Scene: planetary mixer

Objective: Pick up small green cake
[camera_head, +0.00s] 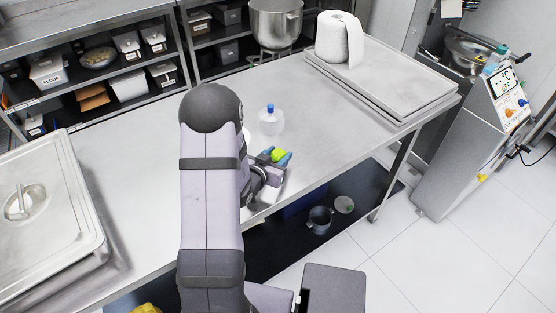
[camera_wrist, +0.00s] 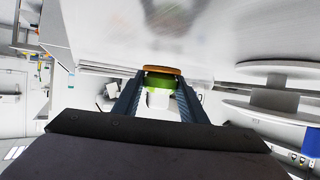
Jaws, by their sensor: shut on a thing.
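The small green cake (camera_head: 278,155) is at my gripper (camera_head: 275,158), near the front edge of the steel table (camera_head: 330,130) in the head view. In the wrist view the green cake (camera_wrist: 160,83) with an orange-brown layer (camera_wrist: 163,71) sits between the two dark fingers of my gripper (camera_wrist: 160,92). The fingers are shut on it. Part of the cake's sides is hidden by the fingers. I cannot tell whether the cake touches the table.
A clear bottle with a blue cap (camera_head: 270,120) stands just behind my gripper. A paper towel roll (camera_head: 339,40) stands on steel trays (camera_head: 400,85) at the back right. A lidded steel pan (camera_head: 45,210) is at left. The table between is mostly clear.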

